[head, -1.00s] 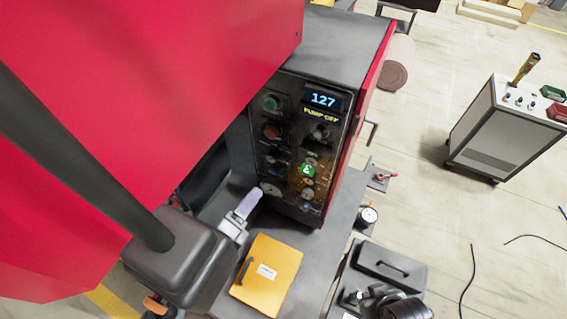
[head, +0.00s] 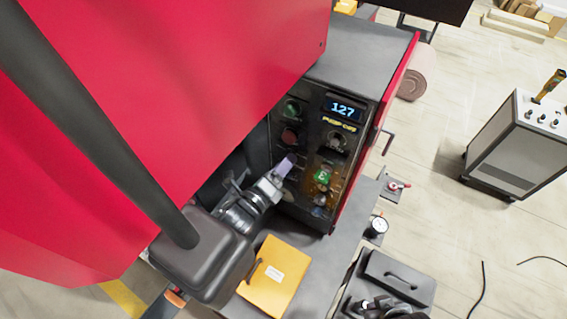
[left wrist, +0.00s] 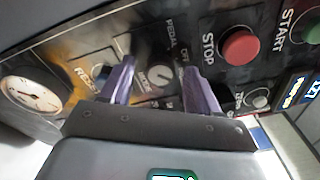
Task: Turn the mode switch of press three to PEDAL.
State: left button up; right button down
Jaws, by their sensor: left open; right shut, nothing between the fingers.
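My left gripper (head: 285,165) is in front of the press's dark control panel (head: 343,136), near its left edge. In the left wrist view its two purple fingers (left wrist: 158,74) are open, one on each side of the mode switch (left wrist: 160,76), a small grey round knob. Nothing is clamped between them. The lettering MODE shows by the knob, and PEDAL and OFF lie beyond it. I cannot tell where the knob points or whether a finger touches it. In the head view the gripper hides the switch. My right gripper is not in view.
A red STOP button (left wrist: 240,46), green START button (left wrist: 300,28), RESET control and round gauge (left wrist: 20,97) surround the switch. The large red press cover (head: 170,110) overhangs my left arm.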

pick_arm(q)
jog(key=shift+w+d, duration=0.15)
jog(key=shift+w, duration=0.05)
jog(key=shift+c, duration=0.3)
jog(key=c, duration=1)
jog(key=shift+n, duration=0.3)
jog(key=shift+f+n+t+y+p, duration=0.15)
jog(key=shift+n+t+p, duration=0.35)
jog(key=shift+n, duration=4.05)
jog(key=shift+r+n+t+y+p, duration=0.2)
jog(key=shift+n+p, duration=0.45)
jog(key=shift+n, duration=3.9)
